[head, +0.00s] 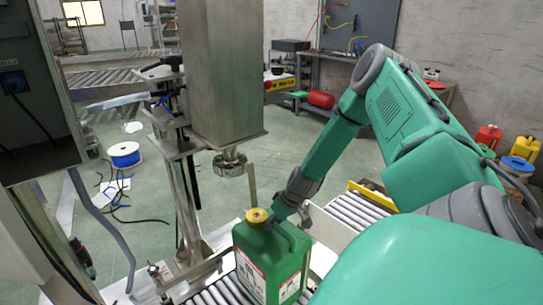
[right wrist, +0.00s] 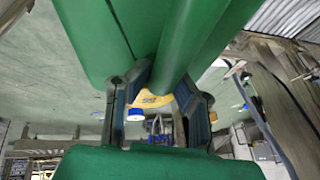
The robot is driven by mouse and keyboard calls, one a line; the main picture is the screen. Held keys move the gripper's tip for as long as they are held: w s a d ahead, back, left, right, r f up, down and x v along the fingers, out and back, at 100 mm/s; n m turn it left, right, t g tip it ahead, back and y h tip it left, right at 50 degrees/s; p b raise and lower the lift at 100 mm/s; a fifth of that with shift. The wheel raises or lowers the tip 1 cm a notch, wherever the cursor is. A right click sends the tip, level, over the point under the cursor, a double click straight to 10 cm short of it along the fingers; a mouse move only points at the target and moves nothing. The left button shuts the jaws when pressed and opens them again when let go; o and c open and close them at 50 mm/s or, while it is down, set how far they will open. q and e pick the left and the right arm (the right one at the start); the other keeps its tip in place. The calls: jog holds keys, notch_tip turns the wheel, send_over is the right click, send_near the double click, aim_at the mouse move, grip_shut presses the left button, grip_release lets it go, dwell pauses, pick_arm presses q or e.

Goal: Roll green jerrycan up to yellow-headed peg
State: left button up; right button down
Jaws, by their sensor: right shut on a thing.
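The green jerrycan (head: 254,254) stands upright on the roller conveyor at the bottom middle of the head view. It has a yellow cap (head: 258,216) and a red-and-white label. My right gripper (head: 281,213) is at the top of the jerrycan, just right of the cap. In the right wrist view its two dark finger pads (right wrist: 164,103) close on the jerrycan's green handle (right wrist: 183,45), with a yellow cap-like part (right wrist: 150,99) just beyond. I cannot pick out a yellow-headed peg for certain. My left gripper is not in view.
The roller track (head: 360,209) continues behind the jerrycan to the right, with a yellow bar (head: 372,193) along its edge. A steel column (head: 222,70) with a nozzle (head: 231,163) hangs behind the jerrycan. A blue reel (head: 124,151) and loose cables lie on the floor at left.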

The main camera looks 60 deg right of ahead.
jog(key=shift+s+d+f, duration=0.35)
jog(key=shift+s+d, duration=0.25)
jog(key=shift+s, duration=0.05)
dwell(0.3)
jog(key=c, duration=1.2)
grip_release()
jog(key=shift+o, duration=1.4)
jog(key=shift+w+d, duration=0.25)
jog(key=shift+w+a+r, duration=0.1)
jog(key=shift+a+r, duration=0.05)
jog(key=o, duration=0.5)
jog(key=shift+o, duration=0.2)
